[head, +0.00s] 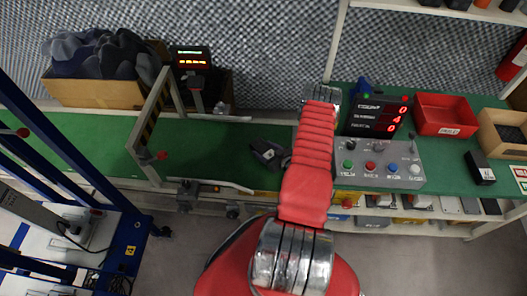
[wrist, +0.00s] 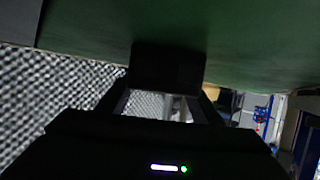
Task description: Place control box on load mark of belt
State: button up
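In the wrist view a dark, plain block, which I take to be the control box (wrist: 168,68), sits between the two black fingers of my gripper (wrist: 165,92). The fingers reach its two sides, and green surface lies beyond it. In the head view my red arm hides most of the gripper; a dark shape (head: 268,153) shows just left of the arm over the green belt (head: 220,145), and I cannot tell gripper from box there. The belt runs left under a metal frame (head: 152,125). I cannot make out a load mark.
A grey button panel (head: 378,165) and a display (head: 375,117) stand right of my arm. Farther right are a red bin (head: 445,115), a cardboard bin (head: 503,133) and a small black box (head: 480,167). A cardboard carton (head: 95,92) stands at back left; a blue frame (head: 125,245) is front left.

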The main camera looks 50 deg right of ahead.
jog(key=shift+o, duration=1.2)
jog(key=shift+s+r, duration=0.15)
jog(key=v, duration=0.7)
jog(key=shift+s, duration=0.15)
jog(key=shift+r, duration=0.1)
